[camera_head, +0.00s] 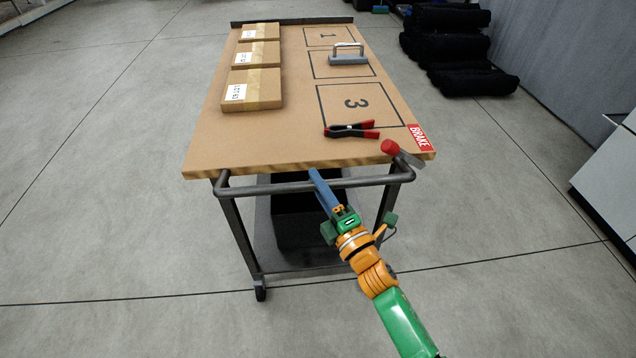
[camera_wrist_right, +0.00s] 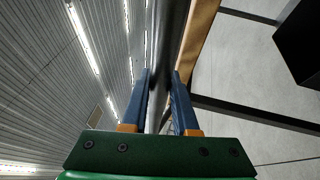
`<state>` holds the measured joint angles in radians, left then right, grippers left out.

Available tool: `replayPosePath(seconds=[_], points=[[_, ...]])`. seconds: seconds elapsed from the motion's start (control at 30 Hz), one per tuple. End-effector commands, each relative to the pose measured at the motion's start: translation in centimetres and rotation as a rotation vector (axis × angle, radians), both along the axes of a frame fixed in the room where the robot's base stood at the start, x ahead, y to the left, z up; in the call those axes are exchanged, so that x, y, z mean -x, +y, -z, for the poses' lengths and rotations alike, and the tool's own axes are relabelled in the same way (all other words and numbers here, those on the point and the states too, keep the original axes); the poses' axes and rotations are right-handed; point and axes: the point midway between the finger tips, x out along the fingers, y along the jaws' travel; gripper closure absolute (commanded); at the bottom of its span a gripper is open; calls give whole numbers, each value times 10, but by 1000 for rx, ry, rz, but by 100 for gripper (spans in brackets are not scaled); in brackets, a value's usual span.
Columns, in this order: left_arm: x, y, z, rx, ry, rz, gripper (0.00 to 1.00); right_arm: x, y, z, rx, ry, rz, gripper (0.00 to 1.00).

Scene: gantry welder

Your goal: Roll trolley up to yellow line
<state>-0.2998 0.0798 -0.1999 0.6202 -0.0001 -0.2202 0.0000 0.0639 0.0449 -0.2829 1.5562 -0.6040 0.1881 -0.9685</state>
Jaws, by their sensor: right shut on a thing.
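The trolley (camera_head: 300,130) has a brown board top and a dark metal frame on small casters. Its push handle (camera_head: 270,187) runs across the near end. My right gripper (camera_head: 318,179) comes from below right and is shut on the handle bar, right of its middle. In the right wrist view, the blue fingers (camera_wrist_right: 162,73) stand on either side of the dark bar (camera_wrist_right: 173,38). A red-knobbed brake lever (camera_head: 390,147) sits at the near right corner beside a red BRAKE label (camera_head: 420,136). My left gripper is not in view. No yellow line shows in either view.
Cardboard boxes (camera_head: 250,90), a red-and-black clamp (camera_head: 350,131) and a grey handled block (camera_head: 348,57) lie on the top. A black bin (camera_head: 296,215) is underneath. Black sacks (camera_head: 475,80) and a white cabinet (camera_head: 608,180) stand right. Floor left is clear.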

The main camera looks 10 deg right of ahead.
Motion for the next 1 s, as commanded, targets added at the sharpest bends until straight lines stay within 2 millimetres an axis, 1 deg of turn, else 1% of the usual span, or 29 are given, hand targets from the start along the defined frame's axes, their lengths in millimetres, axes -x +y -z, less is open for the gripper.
replayPosePath(seconds=[0.23,0.27,0.3,0.37,0.67,0.73,0.9,1.0], points=[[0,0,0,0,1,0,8,0,0,0,0,0,1,100],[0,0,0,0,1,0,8,0,0,0,0,0,1,70],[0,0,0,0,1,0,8,0,0,0,0,0,0,59],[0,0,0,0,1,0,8,0,0,0,0,0,0,43],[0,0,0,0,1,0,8,2,-1,1,0,1,0,43],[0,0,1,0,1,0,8,10,-4,4,2,2,0,43],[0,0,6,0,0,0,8,44,-18,12,2,3,0,43],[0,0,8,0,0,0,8,58,-24,14,2,3,0,43]])
